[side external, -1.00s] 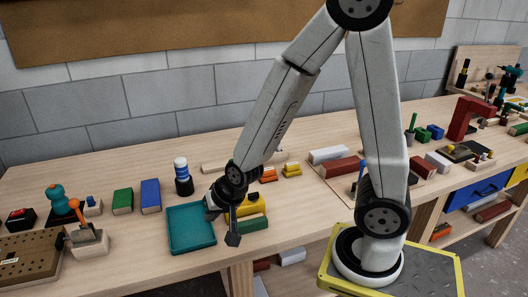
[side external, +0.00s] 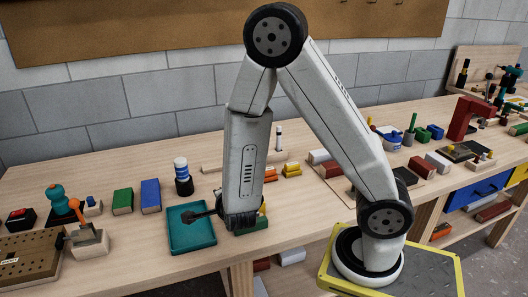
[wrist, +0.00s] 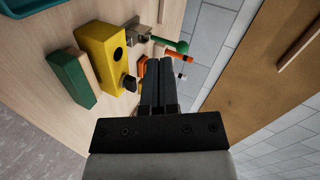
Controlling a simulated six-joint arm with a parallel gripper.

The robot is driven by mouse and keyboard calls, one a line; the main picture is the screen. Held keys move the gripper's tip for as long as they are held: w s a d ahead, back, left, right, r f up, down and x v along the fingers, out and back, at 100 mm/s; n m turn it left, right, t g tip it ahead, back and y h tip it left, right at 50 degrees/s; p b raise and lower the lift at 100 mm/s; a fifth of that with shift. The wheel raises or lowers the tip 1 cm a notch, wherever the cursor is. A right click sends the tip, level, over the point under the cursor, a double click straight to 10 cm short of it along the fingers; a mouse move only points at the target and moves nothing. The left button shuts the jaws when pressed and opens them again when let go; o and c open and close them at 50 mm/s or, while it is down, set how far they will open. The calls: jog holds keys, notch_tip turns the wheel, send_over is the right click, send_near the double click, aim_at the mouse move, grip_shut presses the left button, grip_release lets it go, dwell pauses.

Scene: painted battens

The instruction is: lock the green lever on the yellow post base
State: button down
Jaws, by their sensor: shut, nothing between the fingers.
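In the wrist view a yellow block (wrist: 95,42) with a dark round hole and a black knob lies to the left of my gripper (wrist: 158,64). A green bar (wrist: 72,78) with a pale wood side lies beside it. A green round-ended rod (wrist: 170,43) sticks out beyond my fingertips; whether it is the lever I cannot tell. My gripper is shut and empty, its two fingers side by side. The wrist hides most of the yellow block there, leaving only a sliver.
The teal tray (side external: 174,241) lies left of my wrist. Orange and yellow small blocks (side external: 290,170) lie to the right, near the wall. An orange-levered block (side external: 88,241) stands further left. Bare bench shows between them.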

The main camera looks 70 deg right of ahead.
jog(key=shift+s+d+r+m+g+h, duration=0.1)
jog(key=shift+s+d+r+m+h, duration=0.15)
jog(key=shift+s+d+m+h, duration=0.35)
jog(key=shift+s+d+r+m+g+h, duration=0.1)
jog(key=shift+s+d+r+m+h, duration=0.15)
jog(key=shift+m+h, duration=0.55)
jog(key=shift+s+d+r+m+g+h, duration=0.1)
jog(key=shift+s+d+r+m+h, duration=0.1)
jog(key=shift+s+d+m+h, duration=0.45)
jog(key=shift+w+a, duration=0.1)
jog(key=shift+w, duration=0.15)
jog(key=x, duration=1.3)
jog(key=shift+w+d, duration=0.2)
jog(key=shift+d, duration=0.05)
